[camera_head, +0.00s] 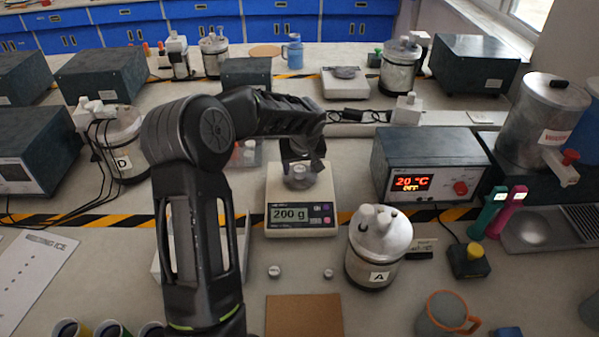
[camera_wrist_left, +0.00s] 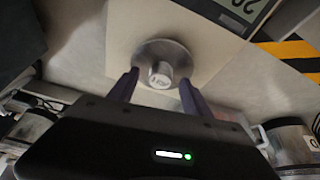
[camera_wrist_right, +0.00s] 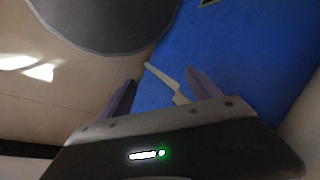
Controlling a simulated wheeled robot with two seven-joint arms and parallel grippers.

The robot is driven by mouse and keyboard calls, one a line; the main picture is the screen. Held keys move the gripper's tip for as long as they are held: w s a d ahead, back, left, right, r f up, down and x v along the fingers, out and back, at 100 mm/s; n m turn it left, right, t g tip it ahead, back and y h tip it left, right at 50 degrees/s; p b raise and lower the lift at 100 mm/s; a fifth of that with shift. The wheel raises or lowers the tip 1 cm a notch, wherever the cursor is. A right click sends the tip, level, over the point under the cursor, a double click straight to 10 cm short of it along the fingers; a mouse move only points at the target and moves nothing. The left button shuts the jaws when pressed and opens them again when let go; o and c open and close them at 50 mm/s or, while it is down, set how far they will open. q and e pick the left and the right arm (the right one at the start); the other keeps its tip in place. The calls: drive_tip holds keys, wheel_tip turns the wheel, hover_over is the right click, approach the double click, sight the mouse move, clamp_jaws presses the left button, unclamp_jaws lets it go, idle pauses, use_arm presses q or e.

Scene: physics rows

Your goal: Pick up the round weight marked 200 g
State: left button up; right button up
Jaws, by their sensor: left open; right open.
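The round metal weight (camera_head: 298,176) sits on the pan of a white scale (camera_head: 285,226) whose display reads 200 g. In the left wrist view the weight (camera_wrist_left: 148,52) is a wide disc with a small knob, and the marking on the knob is too blurred to read. My left gripper (camera_head: 303,155) is just above the scale pan. Its open fingers (camera_wrist_left: 158,82) stand on either side of the knob, with gaps visible. My right gripper (camera_wrist_right: 162,78) is open and empty, over a blue surface, and out of the head view.
Two small weights, one left (camera_head: 274,271) and one right (camera_head: 328,273), lie in front of the scale near a brown mat (camera_head: 303,316). A lidded vessel marked A (camera_head: 378,250) stands close right of the scale. A 20 °C control box (camera_head: 432,165) is behind it.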

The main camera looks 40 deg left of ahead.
use_arm(q)
drive_tip(key=shift+c, duration=0.5)
clamp_jaws()
idle(0.3)
